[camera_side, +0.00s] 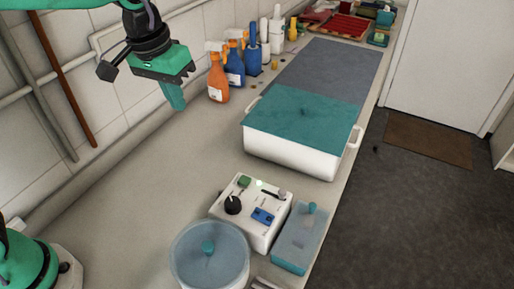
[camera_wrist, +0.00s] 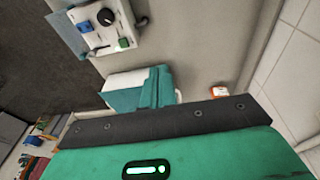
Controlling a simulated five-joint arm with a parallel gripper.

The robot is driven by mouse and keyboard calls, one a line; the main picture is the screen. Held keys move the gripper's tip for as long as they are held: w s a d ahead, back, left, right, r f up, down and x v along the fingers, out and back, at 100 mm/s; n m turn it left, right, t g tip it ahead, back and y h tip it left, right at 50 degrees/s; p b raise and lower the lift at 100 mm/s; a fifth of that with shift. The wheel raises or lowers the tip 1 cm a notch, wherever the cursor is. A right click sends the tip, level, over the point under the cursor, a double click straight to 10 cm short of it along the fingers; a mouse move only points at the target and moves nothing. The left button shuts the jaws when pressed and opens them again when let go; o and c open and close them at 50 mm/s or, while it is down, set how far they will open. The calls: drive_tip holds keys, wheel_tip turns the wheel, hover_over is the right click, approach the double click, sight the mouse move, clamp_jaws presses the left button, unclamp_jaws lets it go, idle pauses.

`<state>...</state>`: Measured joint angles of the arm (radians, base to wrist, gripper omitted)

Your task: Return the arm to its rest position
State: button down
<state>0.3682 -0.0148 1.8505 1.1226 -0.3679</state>
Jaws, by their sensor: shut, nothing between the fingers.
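My gripper (camera_side: 176,100) hangs in the air at the upper left of the side view, above the counter and left of the spray bottles. Its teal fingers point down, are shut together and hold nothing. In the wrist view the shut fingers (camera_wrist: 157,88) stick out past the dark bar of my gripper. The fingers touch nothing that I can see. My green base shows at the lower left corner of the side view.
A white basin with a teal lid (camera_side: 305,118) stands right of my gripper. An orange spray bottle (camera_side: 218,80) and a blue one (camera_side: 235,68) stand near the wall. A control box (camera_side: 250,210) and a round lidded pot (camera_side: 208,262) are in front. The counter's left middle is clear.

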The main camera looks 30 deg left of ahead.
drive_tip(key=s+a+f+t, duration=0.2)
drive_tip(key=s+a+t, duration=0.1)
drive_tip(key=s+a, duration=1.1)
drive_tip(key=shift+s+a+f+t+y, duration=0.15)
drive_tip(key=shift+s+t+y, duration=0.15)
drive_tip(key=shift+t+y, duration=0.1)
idle(5.4)
